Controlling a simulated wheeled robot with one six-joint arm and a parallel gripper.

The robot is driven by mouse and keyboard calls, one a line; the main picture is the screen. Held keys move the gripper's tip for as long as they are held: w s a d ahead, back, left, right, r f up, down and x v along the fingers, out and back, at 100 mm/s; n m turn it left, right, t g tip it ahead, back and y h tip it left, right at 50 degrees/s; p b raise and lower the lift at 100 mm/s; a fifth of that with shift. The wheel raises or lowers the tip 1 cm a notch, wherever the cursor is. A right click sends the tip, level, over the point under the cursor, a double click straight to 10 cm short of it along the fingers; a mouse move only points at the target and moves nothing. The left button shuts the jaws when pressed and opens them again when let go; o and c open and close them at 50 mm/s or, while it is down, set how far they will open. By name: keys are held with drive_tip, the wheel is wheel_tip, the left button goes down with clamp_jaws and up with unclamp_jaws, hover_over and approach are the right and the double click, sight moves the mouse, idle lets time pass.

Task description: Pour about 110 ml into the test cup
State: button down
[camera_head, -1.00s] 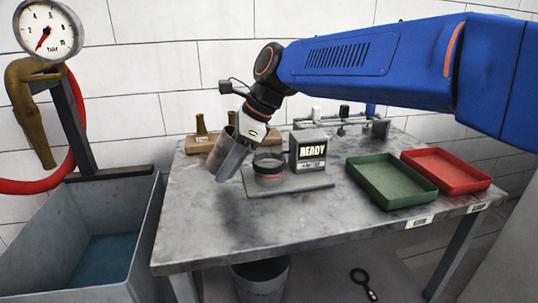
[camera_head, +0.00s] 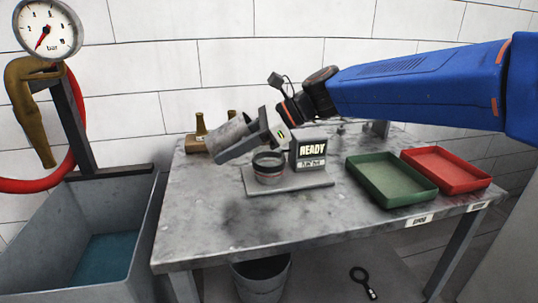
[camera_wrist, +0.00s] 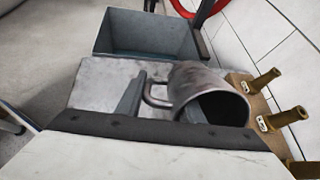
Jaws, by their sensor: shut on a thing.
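A grey metal jug (camera_head: 228,133) is held in the air above the bench, left of and above the test cup, tilted far over. The test cup (camera_head: 268,170), clear with a dark rim and a red band, stands upright on a grey plate (camera_head: 300,182) beside a box (camera_head: 308,152) reading READY. No stream of liquid is visible, and the cup's fill level cannot be told.
A green tray (camera_head: 390,182) and a red tray (camera_head: 447,168) lie to the right. Brass fittings (camera_head: 200,130) stand on a wooden block behind the jug. A sink with water (camera_head: 105,258) is left of the bench (camera_head: 220,235). The bench's front left is clear.

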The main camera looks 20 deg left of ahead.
drive_tip(key=shift+r+y, duration=0.25)
drive_tip(key=shift+y, duration=0.25)
drive_tip(key=shift+d+f+g+y+p, duration=0.15)
drive_tip(key=shift+g+y+p, duration=0.35)
drive_tip(key=shift+y+p, duration=0.35)
idle(0.6)
drive_tip(key=shift+w+d+r+g+y+p, duration=0.35)
drive_tip(key=shift+d+r+y+p, duration=0.15)
drive_tip(key=shift+d+y, duration=0.25)
idle(1.0)
drive_tip(key=shift+a, duration=0.15)
drive_tip(key=h, duration=0.1)
drive_tip(key=a+t+h, duration=0.1)
drive_tip(key=h, duration=0.1)
drive_tip(key=shift+s+a+f, duration=0.25)
drive_tip(key=shift+s+f, duration=0.1)
drive_tip(key=shift+t+h, duration=0.25)
drive_tip(key=shift+h, duration=0.05)
drive_tip(key=shift+f+t+h+b, duration=0.3)
drive_tip(key=shift+f+h+b, duration=0.1)
drive_tip(key=shift+f+h, duration=0.4)
